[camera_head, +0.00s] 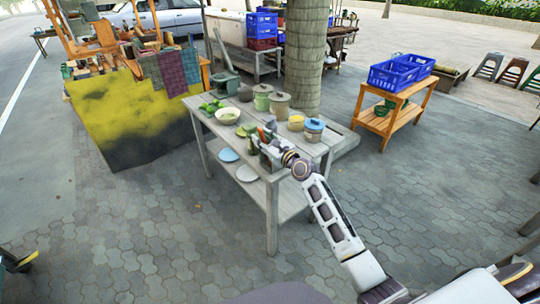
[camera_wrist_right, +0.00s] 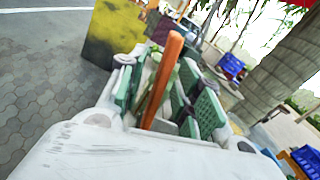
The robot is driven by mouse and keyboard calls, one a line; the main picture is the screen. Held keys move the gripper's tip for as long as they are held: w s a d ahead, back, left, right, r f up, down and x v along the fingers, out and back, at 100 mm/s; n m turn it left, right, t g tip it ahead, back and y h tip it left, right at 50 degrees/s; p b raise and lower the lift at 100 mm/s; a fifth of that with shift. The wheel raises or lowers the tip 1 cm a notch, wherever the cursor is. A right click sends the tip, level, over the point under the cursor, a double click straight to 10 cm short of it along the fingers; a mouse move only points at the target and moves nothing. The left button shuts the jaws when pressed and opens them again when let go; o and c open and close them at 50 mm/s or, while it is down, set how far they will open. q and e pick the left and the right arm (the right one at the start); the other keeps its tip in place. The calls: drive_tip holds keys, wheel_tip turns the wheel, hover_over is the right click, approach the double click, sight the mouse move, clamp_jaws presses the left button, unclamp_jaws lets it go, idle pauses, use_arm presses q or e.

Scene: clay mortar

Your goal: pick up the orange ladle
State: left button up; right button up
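The orange ladle (camera_wrist_right: 165,80) shows in the right wrist view as a long orange handle standing up between my right gripper's green-padded fingers. In the head view its tip (camera_head: 262,134) is a small orange mark at the gripper. My right gripper (camera_head: 265,146) is at the grey wooden table's front edge. In the right wrist view, my gripper's (camera_wrist_right: 163,97) pads stand apart on both sides of the handle, and I see no clear grip on it. The ladle's lower end is hidden.
The grey table (camera_head: 225,136) holds a pale bowl (camera_head: 228,116), lidded pots (camera_head: 279,104), a blue-lidded jar (camera_head: 313,129) and green items close to the gripper. Plates lie on its lower shelf. A tree trunk (camera_head: 306,55) stands behind. Paving in front is clear.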

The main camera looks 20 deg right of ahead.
clamp_jaws()
idle(0.3)
drive_tip(key=shift+r, duration=0.45)
use_arm(q)
drive_tip(key=s+a+p, duration=0.3)
drive_tip(key=s, duration=0.2)
drive_tip(key=shift+s+a+f, duration=0.2)
drive_tip(key=shift+s+f, duration=0.05)
drive_tip(key=shift+s, duration=0.15)
use_arm(e)
drive_tip(key=shift+r, duration=4.55)
